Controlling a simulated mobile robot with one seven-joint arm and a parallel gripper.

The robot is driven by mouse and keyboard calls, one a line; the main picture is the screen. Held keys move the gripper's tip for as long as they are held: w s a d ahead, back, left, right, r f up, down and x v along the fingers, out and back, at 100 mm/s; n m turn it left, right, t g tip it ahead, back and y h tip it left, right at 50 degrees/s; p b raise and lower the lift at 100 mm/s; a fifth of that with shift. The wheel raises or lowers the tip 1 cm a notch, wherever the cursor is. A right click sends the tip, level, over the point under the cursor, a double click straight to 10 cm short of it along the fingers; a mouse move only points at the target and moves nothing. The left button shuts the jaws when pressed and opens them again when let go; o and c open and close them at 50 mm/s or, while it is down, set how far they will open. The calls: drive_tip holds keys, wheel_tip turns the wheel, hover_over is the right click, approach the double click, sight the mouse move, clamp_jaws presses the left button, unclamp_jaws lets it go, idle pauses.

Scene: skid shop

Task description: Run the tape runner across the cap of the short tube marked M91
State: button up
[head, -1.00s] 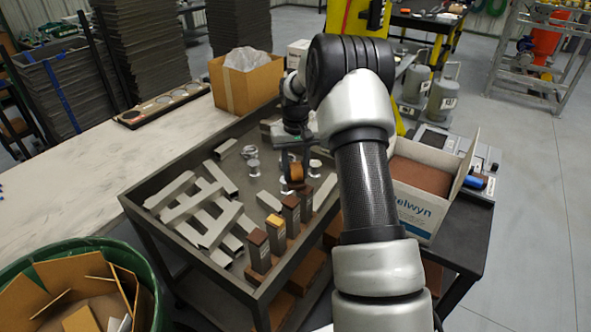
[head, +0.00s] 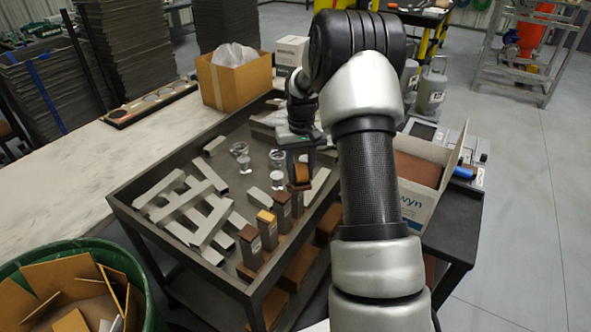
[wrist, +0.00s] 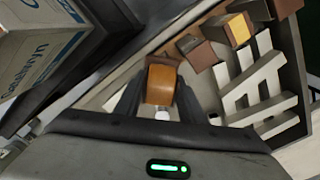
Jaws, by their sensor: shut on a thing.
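My gripper (head: 301,162) is shut on the tape runner (head: 303,173), an orange-brown block. The tape runner also shows between the fingers in the wrist view (wrist: 161,86). Short upright grey tubes stand in a row along the cart's near right edge: a brown-capped one (head: 250,248), a yellow-capped one (head: 267,232) and a brown-capped one (head: 283,214). The farthest tube (head: 297,203) is right under the tape runner, its cap partly hidden; I cannot tell whether they touch. The tube labels are too small to read, so I cannot pick out M91.
The dark cart tray (head: 130,205) holds loose grey channel pieces (head: 205,218) at left and clear round pieces (head: 245,163) behind the tubes. A white carton (head: 418,205) stands right of my arm. A cardboard box (head: 228,85) is at the back, and a green bin (head: 140,275) at lower left.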

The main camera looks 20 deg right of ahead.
drive_tip(key=shift+s+d+f, duration=0.1)
drive_tip(key=shift+s+d, duration=0.45)
drive_tip(key=shift+s, duration=0.15)
drive_tip(key=w+a+p, duration=0.1)
drive_tip(key=w+a, duration=0.3)
drive_tip(key=w, duration=0.1)
drive_tip(key=shift+w, duration=0.25)
wheel_tip(320, 180, up, 6)
drive_tip(key=p, duration=0.4)
drive_tip(key=shift+r, duration=0.25)
drive_tip(key=shift+r, duration=0.1)
drive_tip(key=shift+r+p, duration=0.9)
drive_tip(key=shift+r, duration=0.5)
